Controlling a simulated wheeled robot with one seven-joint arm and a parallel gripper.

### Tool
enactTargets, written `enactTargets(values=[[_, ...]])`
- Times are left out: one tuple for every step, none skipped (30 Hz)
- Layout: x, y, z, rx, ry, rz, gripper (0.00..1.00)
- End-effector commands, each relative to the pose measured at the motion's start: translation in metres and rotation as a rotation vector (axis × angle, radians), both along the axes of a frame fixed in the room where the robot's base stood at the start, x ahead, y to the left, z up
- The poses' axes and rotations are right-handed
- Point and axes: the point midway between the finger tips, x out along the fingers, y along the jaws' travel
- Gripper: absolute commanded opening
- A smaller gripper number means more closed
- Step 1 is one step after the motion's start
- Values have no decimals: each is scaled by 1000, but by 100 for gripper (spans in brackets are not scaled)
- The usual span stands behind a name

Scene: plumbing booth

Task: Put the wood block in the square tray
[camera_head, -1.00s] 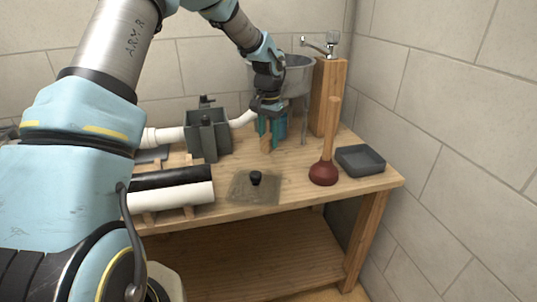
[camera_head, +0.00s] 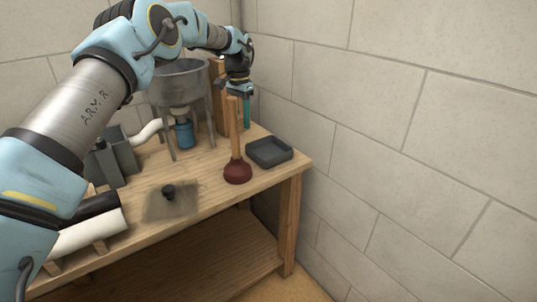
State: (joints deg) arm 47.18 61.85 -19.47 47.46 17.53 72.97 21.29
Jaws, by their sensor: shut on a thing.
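The square tray (camera_head: 269,158) is dark grey, shallow and empty. It sits at the right end of the workbench. My gripper (camera_head: 241,108) is behind the plunger's upright handle, above the bench and up and to the left of the tray. One teal finger shows to the right of the handle. The gripper is shut on the wood block, which showed between its fingers a second ago. The block cannot be made out now; the handle covers the space between the fingers.
The plunger (camera_head: 237,172), with a red cup and wooden handle, stands just left of the tray. A metal sink (camera_head: 182,82) with a blue part (camera_head: 184,135) below stands behind. The wall is close on the right.

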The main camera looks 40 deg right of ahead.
Motion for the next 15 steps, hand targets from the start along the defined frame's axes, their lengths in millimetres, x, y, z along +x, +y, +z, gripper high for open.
enactTargets(values=[[-12, -18, 0, -1, -1, -47, 0], [-17, -26, 0, -1, -2, -73, 0], [-25, -35, 0, 1, -3, -104, 0], [-30, -41, 0, 0, -4, -125, 0], [-35, -47, 0, 1, -4, -144, 0], [-40, -53, 0, 0, -4, -167, 0], [-44, -57, 0, 0, -5, -181, 0], [-47, -60, 0, 1, -4, -194, 0], [-51, -63, 0, 0, -4, -207, 0], [-53, -65, 0, 1, -5, -215, 0], [-55, -66, -1, 1, -4, -221, 0], [-56, -67, -4, 2, -4, -226, 0], [-57, -68, -8, 4, -4, -229, 0], [-57, -68, -13, 5, -3, -231, 0], [-57, -68, -20, 5, -3, -232, 0]])
